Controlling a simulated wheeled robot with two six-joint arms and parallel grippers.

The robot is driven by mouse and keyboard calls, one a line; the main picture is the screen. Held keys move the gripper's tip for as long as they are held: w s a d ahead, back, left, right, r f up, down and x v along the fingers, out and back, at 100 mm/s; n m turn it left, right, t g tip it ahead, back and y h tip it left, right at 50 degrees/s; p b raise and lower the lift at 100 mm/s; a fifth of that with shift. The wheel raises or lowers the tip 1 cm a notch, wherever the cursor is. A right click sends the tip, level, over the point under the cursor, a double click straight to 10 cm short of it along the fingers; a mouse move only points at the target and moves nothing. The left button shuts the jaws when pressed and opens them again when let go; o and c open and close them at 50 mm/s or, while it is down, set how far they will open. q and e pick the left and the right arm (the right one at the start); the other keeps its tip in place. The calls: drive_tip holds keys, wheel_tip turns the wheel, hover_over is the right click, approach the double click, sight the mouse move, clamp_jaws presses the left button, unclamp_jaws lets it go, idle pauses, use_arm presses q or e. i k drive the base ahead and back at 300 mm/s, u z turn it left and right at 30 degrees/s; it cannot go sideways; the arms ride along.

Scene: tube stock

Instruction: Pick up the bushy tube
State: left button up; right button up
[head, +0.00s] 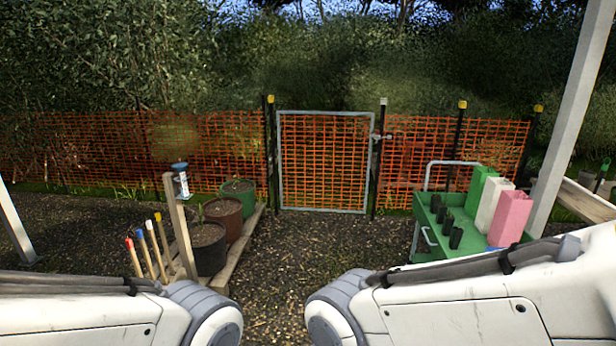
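Several small black tubes stand on the green cart (420,215) at the right; one is a front tube (455,238) and another stands further back (435,203). I cannot make out a bushy plant in any of them, so I cannot tell which is the bushy tube. Part of the cart is hidden behind my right arm. Both my arms cross the bottom of the head view, but neither gripper shows.
Green (479,190), white (494,203) and pink (511,218) tall sleeves stand on the cart's right side. At left are colour-tipped stakes (149,245), a wooden post (182,230) and pots, including a brown one (222,216). Gravel (305,245) lies clear before a closed gate (323,208).

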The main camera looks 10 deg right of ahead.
sight(441, 209)
drive_tip(key=u, duration=0.15)
drive_tip(key=i, duration=2.1)
drive_tip(key=z, duration=0.4)
drive_tip(key=i, duration=2)
drive_tip(key=z, duration=1.1)
drive_tip(key=i, duration=1.35)
drive_tip(key=z, duration=0.45)
